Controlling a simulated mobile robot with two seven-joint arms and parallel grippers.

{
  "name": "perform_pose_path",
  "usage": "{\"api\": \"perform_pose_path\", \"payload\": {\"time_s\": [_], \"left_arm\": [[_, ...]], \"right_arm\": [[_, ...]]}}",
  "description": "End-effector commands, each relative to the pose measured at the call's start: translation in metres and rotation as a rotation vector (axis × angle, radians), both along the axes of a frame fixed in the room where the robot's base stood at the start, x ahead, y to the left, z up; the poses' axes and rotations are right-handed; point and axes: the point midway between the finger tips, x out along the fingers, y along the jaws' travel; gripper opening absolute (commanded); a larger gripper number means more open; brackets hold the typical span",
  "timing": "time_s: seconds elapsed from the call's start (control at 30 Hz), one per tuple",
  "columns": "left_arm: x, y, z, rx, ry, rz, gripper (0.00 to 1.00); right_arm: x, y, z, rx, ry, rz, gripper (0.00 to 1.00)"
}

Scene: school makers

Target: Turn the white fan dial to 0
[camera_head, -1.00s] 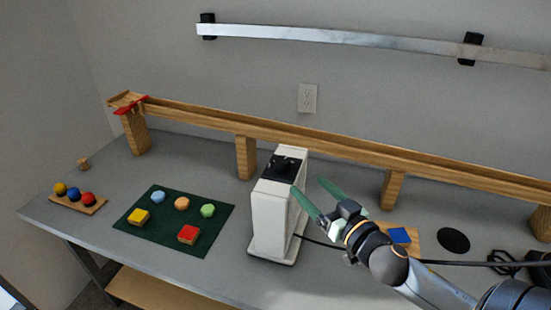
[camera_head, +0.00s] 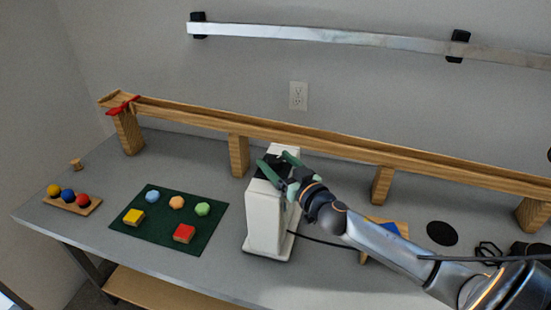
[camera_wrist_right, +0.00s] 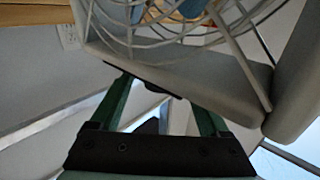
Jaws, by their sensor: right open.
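The white fan (camera_head: 265,218) stands upright on the grey table, with a dark control panel (camera_head: 270,160) on its top. My right gripper (camera_head: 275,159) is over that top, its two green fingers open and spread across the panel. I cannot make out the dial there; the fingers cover part of the panel. In the right wrist view the fan's wire grille (camera_wrist_right: 180,30) and pale housing (camera_wrist_right: 190,82) fill the top, and the open fingers (camera_wrist_right: 160,95) reach up to the housing. I cannot tell whether they touch it. My left gripper is not in view.
A wooden track (camera_head: 330,145) on posts runs behind the fan. A green mat (camera_head: 165,238) with coloured blocks lies to the left, beside a wooden ball holder (camera_head: 88,209). A cable (camera_head: 315,240) and a black disc (camera_head: 441,233) lie to the right.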

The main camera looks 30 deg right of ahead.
Motion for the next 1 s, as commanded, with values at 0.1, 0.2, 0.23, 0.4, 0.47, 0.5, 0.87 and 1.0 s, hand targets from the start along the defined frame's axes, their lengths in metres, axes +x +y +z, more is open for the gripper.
{"api": "perform_pose_path", "payload": {"time_s": [0.1, 0.2, 0.23, 0.4, 0.47, 0.5, 0.87, 1.0], "left_arm": [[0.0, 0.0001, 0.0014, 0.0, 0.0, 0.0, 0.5], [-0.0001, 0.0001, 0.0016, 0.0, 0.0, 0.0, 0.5], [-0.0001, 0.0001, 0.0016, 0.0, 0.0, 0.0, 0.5], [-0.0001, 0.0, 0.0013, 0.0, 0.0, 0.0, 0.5], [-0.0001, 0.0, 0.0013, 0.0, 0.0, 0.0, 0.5], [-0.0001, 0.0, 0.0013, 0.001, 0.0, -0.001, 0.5], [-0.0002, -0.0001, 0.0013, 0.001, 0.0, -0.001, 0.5], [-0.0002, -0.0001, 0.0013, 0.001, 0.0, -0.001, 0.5]], "right_arm": [[0.0061, -0.0001, 0.0007, 0.0, -0.001, 0.0, 0.79], [0.0079, 0.0003, 0.0005, 0.0, -0.001, 0.001, 0.79], [0.0081, 0.0004, 0.0003, 0.0, -0.001, 0.001, 0.79], [0.008, 0.0004, 0.0001, 0.0, 0.0, 0.001, 0.79], [0.0079, 0.0004, 0.0001, 0.0, 0.0, 0.001, 0.76], [0.0079, 0.0004, 0.0001, 0.0, 0.0, 0.001, 0.71], [0.0077, 0.0003, 0.0001, 0.0, 0.0, 0.001, 0.31], [0.0077, 0.0003, 0.0001, 0.0, 0.0, 0.001, 0.15]]}}
